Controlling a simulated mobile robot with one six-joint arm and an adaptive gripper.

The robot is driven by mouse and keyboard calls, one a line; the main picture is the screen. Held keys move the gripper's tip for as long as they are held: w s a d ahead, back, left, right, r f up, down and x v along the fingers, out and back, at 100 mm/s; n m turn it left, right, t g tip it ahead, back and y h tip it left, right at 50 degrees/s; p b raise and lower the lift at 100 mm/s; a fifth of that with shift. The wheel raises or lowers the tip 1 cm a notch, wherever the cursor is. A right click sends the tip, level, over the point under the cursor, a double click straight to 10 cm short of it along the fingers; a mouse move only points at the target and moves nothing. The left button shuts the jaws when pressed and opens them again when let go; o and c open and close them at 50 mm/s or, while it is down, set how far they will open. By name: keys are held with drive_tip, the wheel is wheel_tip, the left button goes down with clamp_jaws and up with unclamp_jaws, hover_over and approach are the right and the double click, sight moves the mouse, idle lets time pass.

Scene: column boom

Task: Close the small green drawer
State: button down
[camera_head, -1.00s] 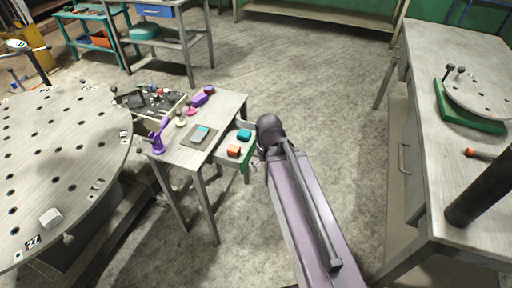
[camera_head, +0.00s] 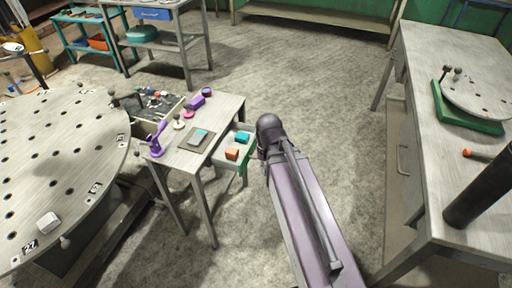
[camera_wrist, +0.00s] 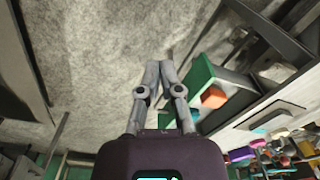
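The small drawer with a green front (camera_head: 244,172) stands open on the right side of the small grey table (camera_head: 228,107). An orange block (camera_head: 232,153) and a teal block (camera_head: 242,137) lie in it. In the wrist view the green front (camera_wrist: 202,74) and the orange block (camera_wrist: 213,97) are right of my gripper (camera_wrist: 159,66). The gripper's two fingertips are together with nothing seen between them. The fingers are beside the front, apart from it in the picture; contact cannot be told. My arm hides the gripper in the head view.
The table carries a purple stand (camera_head: 157,140), a grey plate (camera_head: 196,139) and several small items. A round perforated table (camera_head: 60,150) is at left. A grey workbench (camera_head: 460,75) is at right. Bare floor lies behind and around my arm.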

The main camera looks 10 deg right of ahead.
drive_tip(key=w+d+m+t+y, duration=0.1)
drive_tip(key=w+d+m, duration=0.1)
drive_tip(key=w+m, duration=0.6)
drive_tip(key=w+d+m+t+y+b, duration=0.1)
drive_tip(key=w+d+m+y, duration=0.1)
drive_tip(key=w+m, duration=0.6)
drive_tip(key=shift+w+d+m, duration=0.3)
drive_tip(key=shift+w+m, duration=0.05)
drive_tip(key=shift+m, duration=3.15)
drive_tip(key=shift+f, duration=0.15)
drive_tip(key=b, duration=1)
hover_over(253, 152)
drive_tip(key=s+d, duration=0.1)
drive_tip(key=s, duration=0.1)
drive_tip(key=shift+w+d+f, duration=0.1)
drive_tip(key=shift+f, duration=4.45)
drive_tip(key=shift+w, duration=0.15)
